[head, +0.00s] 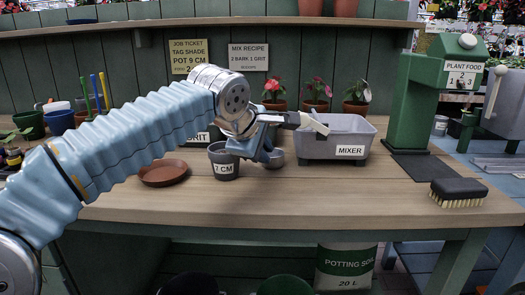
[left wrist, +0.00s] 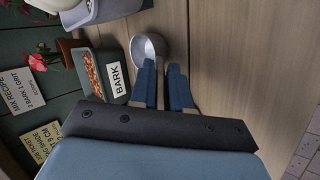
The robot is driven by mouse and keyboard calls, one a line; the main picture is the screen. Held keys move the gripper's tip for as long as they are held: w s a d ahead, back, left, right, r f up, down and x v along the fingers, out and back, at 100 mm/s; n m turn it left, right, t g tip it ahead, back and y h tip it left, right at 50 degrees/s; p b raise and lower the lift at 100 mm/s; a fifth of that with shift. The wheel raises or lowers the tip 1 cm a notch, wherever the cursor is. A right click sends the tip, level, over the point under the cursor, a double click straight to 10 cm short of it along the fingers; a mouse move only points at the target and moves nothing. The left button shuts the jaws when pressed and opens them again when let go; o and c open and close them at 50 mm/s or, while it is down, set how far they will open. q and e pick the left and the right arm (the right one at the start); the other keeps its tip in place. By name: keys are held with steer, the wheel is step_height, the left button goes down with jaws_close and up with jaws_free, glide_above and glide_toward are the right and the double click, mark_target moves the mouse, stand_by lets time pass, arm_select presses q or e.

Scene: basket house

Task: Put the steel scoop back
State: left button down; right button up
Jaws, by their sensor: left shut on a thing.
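The steel scoop (head: 276,159) shows as a small round metal cup beside my left gripper (head: 263,156), over the middle of the bench. In the left wrist view the scoop's cup (left wrist: 148,48) lies just beyond the blue fingertips of my left gripper (left wrist: 163,72). The left gripper is shut on the scoop; its handle is mostly hidden between the fingers. I cannot tell whether the cup touches the bench. A bin marked BARK (left wrist: 97,75), holding brown chips, is close beside the scoop in the wrist view. My right gripper is not in view.
The dark 7 CM pot (head: 224,164) is just left of the gripper. The grey MIXER tub (head: 350,151) stands to the right. A partly hidden GRIT bin (head: 203,138) is behind my arm. A terracotta saucer (head: 163,173) and a brush (head: 459,190) are on the bench (head: 330,195), whose front middle is clear.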

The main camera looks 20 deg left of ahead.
arm_select(q)
steer(key=c, duration=1.1)
jaws_free()
steer(key=shift+f, duration=0.1)
steer(key=shift+r, duration=0.3)
steer(key=p+v, duration=0.1)
steer(key=v, duration=1.1)
steer(key=shift+f, duration=0.15)
